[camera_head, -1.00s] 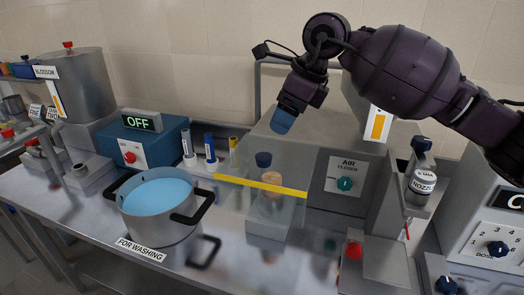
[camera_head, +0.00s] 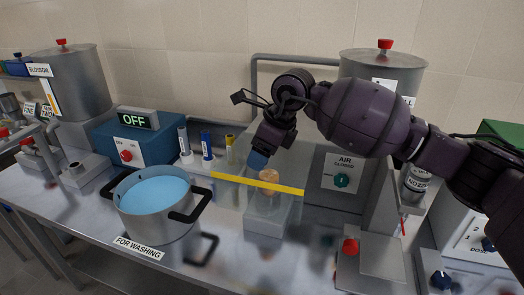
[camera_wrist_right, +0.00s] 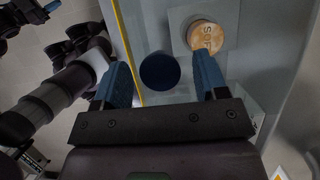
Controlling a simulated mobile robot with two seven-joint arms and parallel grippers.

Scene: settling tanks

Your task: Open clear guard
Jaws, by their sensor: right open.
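The clear guard (camera_head: 258,183) is a see-through cover with a yellow strip along its edge, in front of the grey AIR cabinet. It looks closed over a grey block (camera_head: 268,218) with a round tan item (camera_head: 270,176). My right gripper (camera_head: 259,160) points down at the guard behind the yellow strip. In the right wrist view its blue fingers are apart, with the guard's dark blue round knob (camera_wrist_right: 159,70) between and beyond them; contact cannot be told. In the head view the knob is hidden by the gripper. A dark part with a bluish tip, apparently my left gripper (camera_wrist_right: 50,7), shows at the corner.
A pot of blue liquid (camera_head: 150,235) stands left of the guard. Several bottles (camera_head: 207,146) stand behind it, beside the blue OFF box (camera_head: 145,150). The AIR panel (camera_head: 342,172) reads CLOSED. A red button (camera_head: 350,246) is at the front right.

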